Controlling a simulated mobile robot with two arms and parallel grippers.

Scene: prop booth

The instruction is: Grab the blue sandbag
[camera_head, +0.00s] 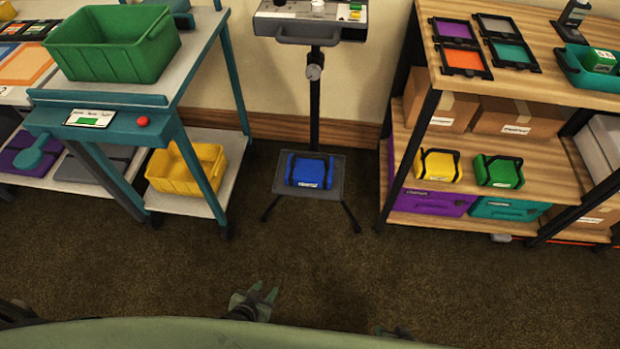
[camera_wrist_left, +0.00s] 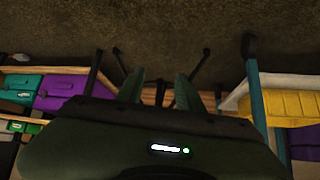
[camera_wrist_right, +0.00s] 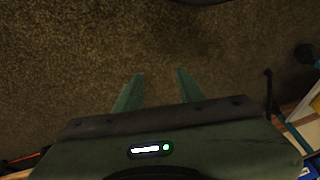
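The blue sandbag (camera_head: 309,171) lies on the low dark platform (camera_head: 324,187) of a stand between the teal cart and the wooden shelf. It has dark side straps and a small white label. My left gripper (camera_head: 262,294) is open and empty over the carpet, well apart from the sandbag and nearer to me. Its two spread fingers also show in the left wrist view (camera_wrist_left: 157,90). My right gripper (camera_head: 393,332) barely shows at the bottom edge of the head view. In the right wrist view (camera_wrist_right: 160,86) its fingers are apart with only carpet between them.
A wooden shelf (camera_head: 545,150) stands at right with yellow (camera_head: 438,165) and green (camera_head: 499,171) sandbags. A teal cart (camera_head: 125,122) with green (camera_head: 115,50) and yellow (camera_head: 180,170) bins stands at left. The stand's pole (camera_head: 314,110) rises behind the blue sandbag. Carpet in front is clear.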

